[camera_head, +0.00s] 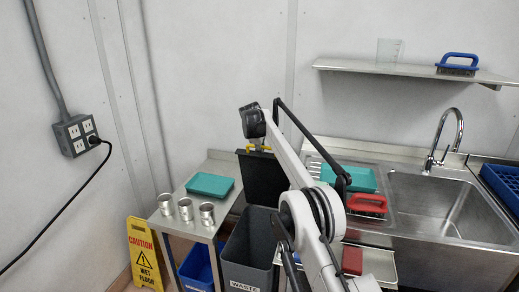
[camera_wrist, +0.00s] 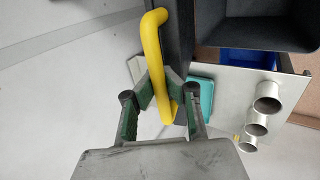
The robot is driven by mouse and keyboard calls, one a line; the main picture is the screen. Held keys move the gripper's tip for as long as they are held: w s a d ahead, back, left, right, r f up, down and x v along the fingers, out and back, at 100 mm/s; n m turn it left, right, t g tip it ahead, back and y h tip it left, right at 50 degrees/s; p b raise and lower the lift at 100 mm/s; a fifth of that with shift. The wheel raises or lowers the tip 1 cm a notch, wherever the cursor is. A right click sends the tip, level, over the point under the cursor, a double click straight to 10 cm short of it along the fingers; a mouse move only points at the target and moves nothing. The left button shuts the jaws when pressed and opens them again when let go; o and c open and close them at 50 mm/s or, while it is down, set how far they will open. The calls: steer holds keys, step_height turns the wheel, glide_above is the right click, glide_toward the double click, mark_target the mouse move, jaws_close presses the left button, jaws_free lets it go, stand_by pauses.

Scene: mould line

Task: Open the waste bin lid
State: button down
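The grey waste bin (camera_head: 248,250), marked WASTE, stands on the floor between the side table and the sink unit. Its dark lid (camera_head: 262,180) stands raised, about upright, at the back of the bin, and the bin's mouth is open. The lid's yellow handle (camera_wrist: 153,50) runs between the fingers of my gripper (camera_wrist: 160,88) in the wrist view, with the fingers closed in on both sides of it. In the head view, my arm hides most of the gripper, and only a little yellow of the handle shows at the lid's top edge.
A side table (camera_head: 222,167) left of the bin holds a teal tray (camera_head: 210,185) and three metal cups (camera_head: 186,209). A blue bin (camera_head: 197,268) is below it. A yellow caution sign (camera_head: 144,254) stands at left. The sink (camera_head: 440,205) and a red brush (camera_head: 367,203) are at right.

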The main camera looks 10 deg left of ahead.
steer(key=shift+a+r, duration=0.15)
steer(key=shift+r, duration=0.05)
steer(key=c, duration=1.9)
jaws_free()
steer(key=shift+s+r, duration=0.15)
steer(key=shift+s, duration=0.1)
steer(key=shift+c, duration=0.2)
steer(key=shift+o, duration=1.1)
steer(key=shift+w+f, duration=0.15)
steer(key=shift+f, duration=0.05)
steer(key=shift+r, duration=0.1)
steer(key=v, duration=1.2)
